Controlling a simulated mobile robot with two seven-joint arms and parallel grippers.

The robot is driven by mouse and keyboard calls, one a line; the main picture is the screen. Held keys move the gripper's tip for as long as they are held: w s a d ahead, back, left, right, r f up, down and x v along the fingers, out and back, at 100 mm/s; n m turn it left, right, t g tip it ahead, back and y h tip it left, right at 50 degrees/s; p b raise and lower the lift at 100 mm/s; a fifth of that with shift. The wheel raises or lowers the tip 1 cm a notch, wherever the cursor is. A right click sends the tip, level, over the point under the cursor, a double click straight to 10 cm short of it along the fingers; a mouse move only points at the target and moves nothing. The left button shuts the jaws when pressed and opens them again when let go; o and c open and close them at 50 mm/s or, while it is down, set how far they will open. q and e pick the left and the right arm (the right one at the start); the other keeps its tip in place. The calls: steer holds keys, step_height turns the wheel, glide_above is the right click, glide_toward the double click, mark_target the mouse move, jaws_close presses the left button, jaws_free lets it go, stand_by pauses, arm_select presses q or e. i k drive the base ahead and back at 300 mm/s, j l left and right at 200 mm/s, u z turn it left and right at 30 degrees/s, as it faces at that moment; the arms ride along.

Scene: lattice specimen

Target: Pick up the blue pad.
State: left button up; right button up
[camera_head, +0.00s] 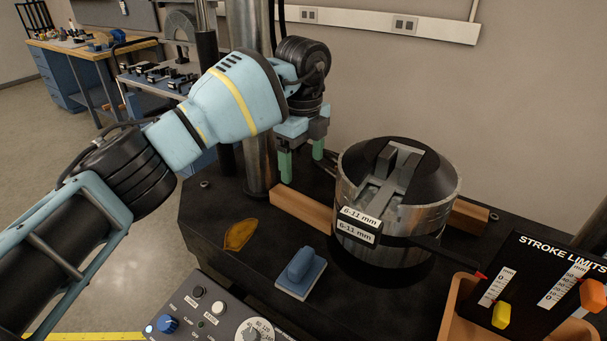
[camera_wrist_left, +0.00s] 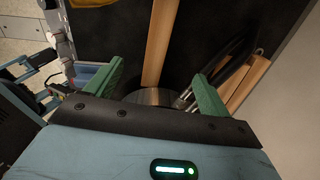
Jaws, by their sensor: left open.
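The blue pad (camera_head: 302,270) is a small blue block with a raised rounded grip on a pale base. It rests on the dark table top near its front edge, left of the metal cylinder. My left gripper (camera_head: 302,162) has green fingers, spread apart and empty. It hangs above the back of the table, behind the pad and beside the steel column. The left wrist view shows the two green fingers (camera_wrist_left: 158,80) apart with nothing held between them. I cannot make out the pad in that view. My right gripper is not in view.
A large metal cylinder (camera_head: 398,225) labelled 6-11 mm stands right of the pad. A wooden bar (camera_head: 302,212) lies behind it. A mustard cloth (camera_head: 240,234) lies left of the pad. A control panel (camera_head: 215,310) and a stroke limits board (camera_head: 545,285) stand in front.

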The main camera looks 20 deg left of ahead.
mark_target(298, 279)
steer(key=k, duration=1)
